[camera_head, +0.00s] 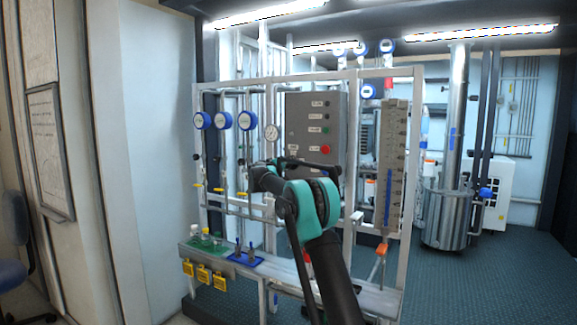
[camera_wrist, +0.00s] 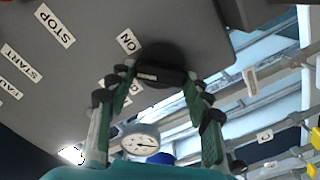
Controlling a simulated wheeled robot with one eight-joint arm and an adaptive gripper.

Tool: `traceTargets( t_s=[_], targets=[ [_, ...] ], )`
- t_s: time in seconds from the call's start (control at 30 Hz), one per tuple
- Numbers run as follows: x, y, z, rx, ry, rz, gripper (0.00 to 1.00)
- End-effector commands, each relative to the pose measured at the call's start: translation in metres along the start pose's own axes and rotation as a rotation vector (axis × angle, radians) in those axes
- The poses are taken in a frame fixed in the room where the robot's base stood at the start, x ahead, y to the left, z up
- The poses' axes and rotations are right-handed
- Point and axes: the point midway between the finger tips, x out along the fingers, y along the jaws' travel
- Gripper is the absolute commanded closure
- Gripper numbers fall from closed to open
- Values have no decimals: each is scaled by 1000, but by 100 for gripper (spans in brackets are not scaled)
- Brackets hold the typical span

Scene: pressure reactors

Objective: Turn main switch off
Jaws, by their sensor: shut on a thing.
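The main switch is a round black knob (camera_wrist: 152,54) on the grey control box, near its lower edge. An ON label (camera_wrist: 128,41) is beside it in the wrist view. My gripper (camera_wrist: 160,73) has its two green and black fingers on either side of the knob and is shut on it. In the head view the grey control box (camera_head: 305,112) stands on the frame behind my arm, and the knob is hidden there. Another label by the knob is partly covered by a finger.
Labels STOP (camera_wrist: 54,26) and START (camera_wrist: 22,63) are on the same box face. A pressure gauge (camera_head: 271,132) is left of the box. Open floor (camera_head: 460,275) lies at the right.

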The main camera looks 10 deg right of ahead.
Motion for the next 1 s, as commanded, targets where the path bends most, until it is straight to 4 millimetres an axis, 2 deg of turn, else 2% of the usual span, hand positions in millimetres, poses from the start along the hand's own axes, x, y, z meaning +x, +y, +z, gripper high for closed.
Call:
traceTargets(
  t_s=[0.6, 1.0],
  targets=[
    [0, -3, 0, -558, 1, -1, 79],
    [0, -4, 1, -761, 1, -1, 79]
  ],
)
